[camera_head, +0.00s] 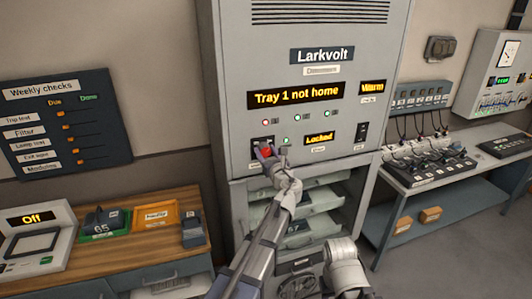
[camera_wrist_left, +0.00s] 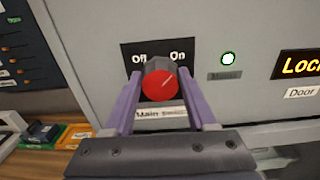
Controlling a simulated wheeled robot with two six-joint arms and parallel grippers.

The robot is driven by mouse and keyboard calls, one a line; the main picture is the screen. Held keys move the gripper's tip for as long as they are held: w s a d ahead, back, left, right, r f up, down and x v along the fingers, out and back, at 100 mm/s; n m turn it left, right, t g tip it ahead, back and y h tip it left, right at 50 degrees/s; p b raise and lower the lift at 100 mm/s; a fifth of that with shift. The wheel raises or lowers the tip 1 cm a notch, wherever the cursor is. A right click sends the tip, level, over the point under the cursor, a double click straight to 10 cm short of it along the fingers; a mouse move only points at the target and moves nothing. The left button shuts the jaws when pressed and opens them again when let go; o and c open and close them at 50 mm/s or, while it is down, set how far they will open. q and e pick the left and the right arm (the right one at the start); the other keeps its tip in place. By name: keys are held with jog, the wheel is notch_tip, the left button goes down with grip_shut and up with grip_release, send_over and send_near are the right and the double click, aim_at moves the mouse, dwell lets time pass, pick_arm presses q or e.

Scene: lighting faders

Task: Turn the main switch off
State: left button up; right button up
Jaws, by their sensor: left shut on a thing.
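The main switch is a red rotary knob (camera_wrist_left: 159,85) on a black plate marked Off at left and On at right, on the grey Larkvolt cabinet. In the left wrist view its white line slants up to the right, toward On. My left gripper (camera_wrist_left: 160,92) is shut on the knob, with a purple finger on each side. In the head view the knob (camera_head: 266,153) shows small and red at my left gripper (camera_head: 268,158), which partly hides the plate. The label under the knob is partly covered.
The cabinet (camera_head: 230,100) displays "Tray 1 not home", "Warm" and "Locked". Trays (camera_head: 318,200) sit in its open lower bay. A wooden bench (camera_head: 165,245) with small coloured trays stands at left. A grey table (camera_head: 430,178) with cabled devices stands at right.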

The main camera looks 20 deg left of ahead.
pick_arm(q)
jog(key=c, duration=0.6)
jog(key=shift+n, duration=0.3)
jog(key=n, duration=0.4)
jog(key=shift+a, duration=0.1)
jog(key=n, duration=0.4)
jog(key=shift+s+n, duration=0.1)
jog(key=shift+n, duration=0.2)
jog(key=n, duration=0.4)
jog(key=shift+f, duration=0.15)
jog(key=n, duration=0.4)
jog(key=shift+a+f, duration=0.1)
jog(key=shift+s+n, duration=0.1)
jog(key=shift+n, duration=0.4)
